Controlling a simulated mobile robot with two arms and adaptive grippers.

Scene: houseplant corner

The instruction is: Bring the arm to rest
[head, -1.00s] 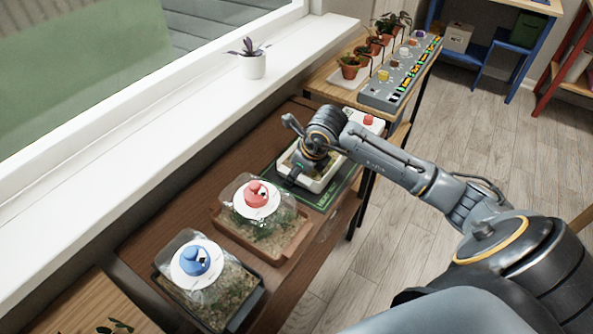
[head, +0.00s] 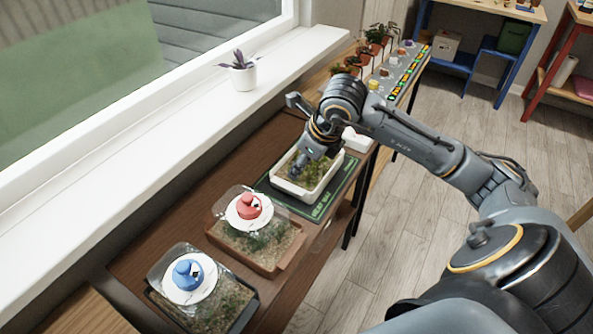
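My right arm comes in from the right and reaches over the table. Its gripper (head: 297,169) points down over a white tray (head: 320,191) with green and brown planting inside. The wrist covers the tray's far left part. The fingertips are small and partly dark against the tray, so I cannot tell whether they are open or shut, or whether they touch the contents. No held object is visible. My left gripper is not in view.
Two planted trays with clear domes, one red-capped (head: 249,206), one blue-capped (head: 187,274), stand nearer. A potted plant (head: 243,77) is on the windowsill. A side bench holds several pots and a grey colour-marked rack (head: 408,70).

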